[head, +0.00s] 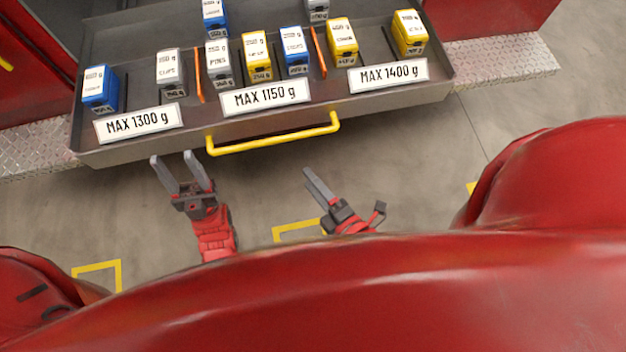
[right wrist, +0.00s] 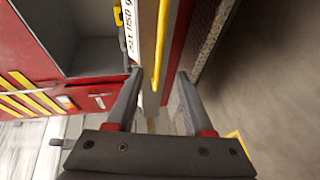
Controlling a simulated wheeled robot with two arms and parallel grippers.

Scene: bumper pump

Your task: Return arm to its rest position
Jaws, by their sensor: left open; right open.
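My left gripper (head: 182,172) is open and empty in the head view, just in front of the drawer's front edge at its left part. My right gripper (head: 307,172) is in front of the drawer, below the yellow handle; in the right wrist view its two fingers (right wrist: 153,95) are spread with nothing between them. The grey drawer (head: 385,97) is pulled out, with its yellow handle (head: 275,142) free of both grippers. The handle also shows as a yellow bar in the right wrist view (right wrist: 162,40).
The drawer holds several blue, grey and yellow boxes, with orange dividers (head: 198,75) between sections. Labels (head: 138,122) on its front read MAX 1300 g, MAX 1150 g and MAX 1400 g. Grey floor (head: 420,150) with yellow markings (head: 97,265) lies open in front.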

